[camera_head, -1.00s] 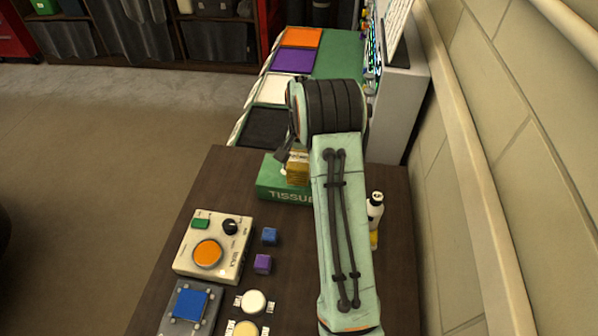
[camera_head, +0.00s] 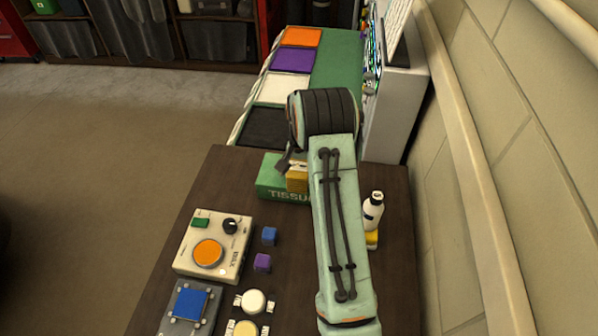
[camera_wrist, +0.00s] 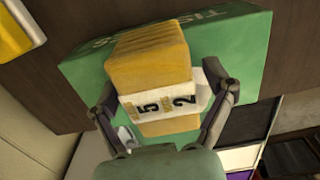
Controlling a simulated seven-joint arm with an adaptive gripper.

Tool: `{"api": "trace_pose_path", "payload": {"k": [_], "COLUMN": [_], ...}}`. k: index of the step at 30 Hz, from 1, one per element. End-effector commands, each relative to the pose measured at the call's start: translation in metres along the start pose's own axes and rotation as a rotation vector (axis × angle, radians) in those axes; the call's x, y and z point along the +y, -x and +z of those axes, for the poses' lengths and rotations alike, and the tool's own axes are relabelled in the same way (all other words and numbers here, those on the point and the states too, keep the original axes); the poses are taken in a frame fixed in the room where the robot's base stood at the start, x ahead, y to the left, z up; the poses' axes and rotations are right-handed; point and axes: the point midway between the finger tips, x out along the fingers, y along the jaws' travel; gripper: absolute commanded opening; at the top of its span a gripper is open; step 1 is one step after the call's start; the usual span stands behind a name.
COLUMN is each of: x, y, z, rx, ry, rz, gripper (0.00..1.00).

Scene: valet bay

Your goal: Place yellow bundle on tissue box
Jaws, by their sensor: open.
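The yellow bundle (camera_head: 297,178), with a white band marked with digits, rests on top of the green tissue box (camera_head: 272,186). In the wrist view the bundle (camera_wrist: 150,58) lies over the box's green face (camera_wrist: 225,50), between the two fingers of my gripper (camera_wrist: 165,105). The fingers stand apart on either side of the white band, and a small gap shows beside it. In the head view my gripper (camera_head: 287,165) is at the bundle, partly hidden by my arm. Whether a finger still touches the bundle cannot be told.
A control box with an orange button (camera_head: 208,253), a blue cube (camera_head: 269,236) and a purple cube (camera_head: 262,262) lie in front. A white bottle (camera_head: 373,212) and a yellow item (camera_head: 371,240) stand right of my arm. Coloured trays (camera_head: 290,60) lie beyond the table.

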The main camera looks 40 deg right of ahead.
Motion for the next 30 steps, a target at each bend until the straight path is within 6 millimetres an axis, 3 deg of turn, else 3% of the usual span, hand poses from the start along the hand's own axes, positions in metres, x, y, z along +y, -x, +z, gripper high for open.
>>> {"api": "trace_pose_path", "payload": {"k": [7, 21, 30], "x": [0.0, 0.0, -0.004], "y": [0.014, 0.111, 0.129], "z": [-0.001, -0.001, 0.006], "rx": [0.003, 0.003, 0.001], "ry": [0.0, 0.0, 0.018], "rz": [-0.001, -0.001, -0.001], "gripper": [0.82, 0.82, 0.82]}}
